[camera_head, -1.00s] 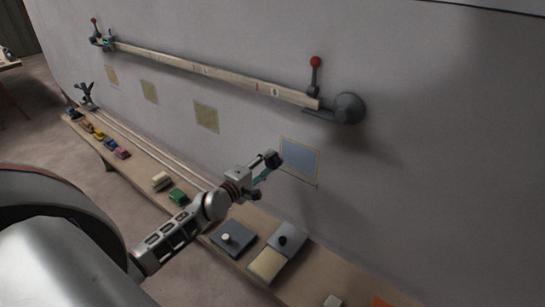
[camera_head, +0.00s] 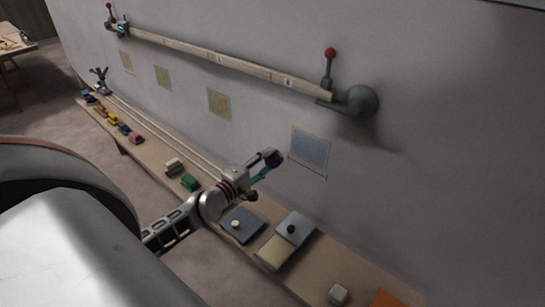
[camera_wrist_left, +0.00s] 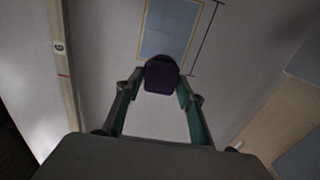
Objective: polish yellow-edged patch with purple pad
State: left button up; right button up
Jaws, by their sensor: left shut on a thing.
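My left gripper (camera_head: 268,168) is shut on the purple pad (camera_head: 274,158) and holds it out in front of the wall, left of a blue-grey patch with a thin yellow edge (camera_head: 310,149). In the left wrist view the purple pad (camera_wrist_left: 161,74) sits between the fingertips (camera_wrist_left: 161,85), and the yellow-edged patch (camera_wrist_left: 169,28) lies beyond it, its lower edge partly covered by the pad. I cannot tell whether the pad touches the wall; it appears apart from the patch in the head view. My right gripper is not in view.
A long pale rail (camera_head: 220,60) with red-knobbed levers crosses the wall above. Other yellowish patches (camera_head: 219,103) lie further left.

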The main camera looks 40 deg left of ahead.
pick_arm(q)
jog(key=shift+s, duration=0.15)
jog(key=shift+s+a+r, duration=0.1)
jog(key=shift+s, duration=0.9)
jog(key=shift+s+a+r, duration=0.1)
jog(key=shift+s, duration=0.9)
